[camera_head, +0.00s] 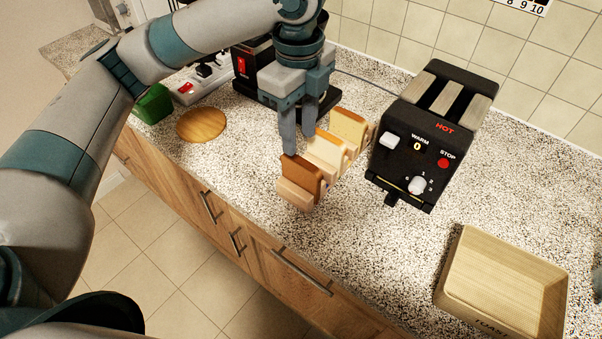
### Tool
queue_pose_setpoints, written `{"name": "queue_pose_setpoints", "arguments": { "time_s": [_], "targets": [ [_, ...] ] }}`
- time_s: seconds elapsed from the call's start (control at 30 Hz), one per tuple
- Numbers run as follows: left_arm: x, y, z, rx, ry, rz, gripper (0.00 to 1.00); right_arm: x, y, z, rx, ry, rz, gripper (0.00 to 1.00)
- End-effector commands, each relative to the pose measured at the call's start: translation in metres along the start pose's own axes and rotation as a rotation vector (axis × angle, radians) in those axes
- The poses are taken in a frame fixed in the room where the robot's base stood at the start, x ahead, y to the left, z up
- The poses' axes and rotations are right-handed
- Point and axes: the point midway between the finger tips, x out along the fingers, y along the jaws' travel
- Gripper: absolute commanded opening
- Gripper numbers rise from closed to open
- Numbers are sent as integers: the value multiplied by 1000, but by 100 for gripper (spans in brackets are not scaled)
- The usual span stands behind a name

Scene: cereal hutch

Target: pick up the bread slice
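Several bread slices stand on edge in a wooden rack (296,196) on the counter. The nearest is a brown bread slice (303,173), behind it is a pale slice (325,152), and a yellowish slice (349,128) is farthest back. My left gripper (299,143) points down over the near end of the rack. Its two fingers are apart with a gap between them, and the tips are close to the top of the brown slice. I cannot tell whether they touch it. My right gripper is not visible.
A black toaster (405,160) stands right of the rack. A wooden toast basket (470,290) is at the lower right. A round board (201,124), a green box (152,104) and a black appliance (241,68) are at the left. Speckled counter lies bare between toaster and basket.

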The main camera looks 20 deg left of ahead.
Motion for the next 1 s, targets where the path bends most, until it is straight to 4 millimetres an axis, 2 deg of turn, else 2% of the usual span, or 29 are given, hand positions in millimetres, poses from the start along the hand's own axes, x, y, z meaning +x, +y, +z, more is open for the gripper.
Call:
{"name": "queue_pose_setpoints", "arguments": {
  "time_s": [0.2,0.4,0.87,1.0],
  "targets": [
    [38,1,0,0,-1,4,35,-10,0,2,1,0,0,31],
    [59,0,1,0,-1,2,35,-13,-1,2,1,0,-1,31],
    [64,0,1,0,-1,1,35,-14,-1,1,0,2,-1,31],
    [74,-2,1,-2,0,4,35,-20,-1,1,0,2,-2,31]
  ]
}}
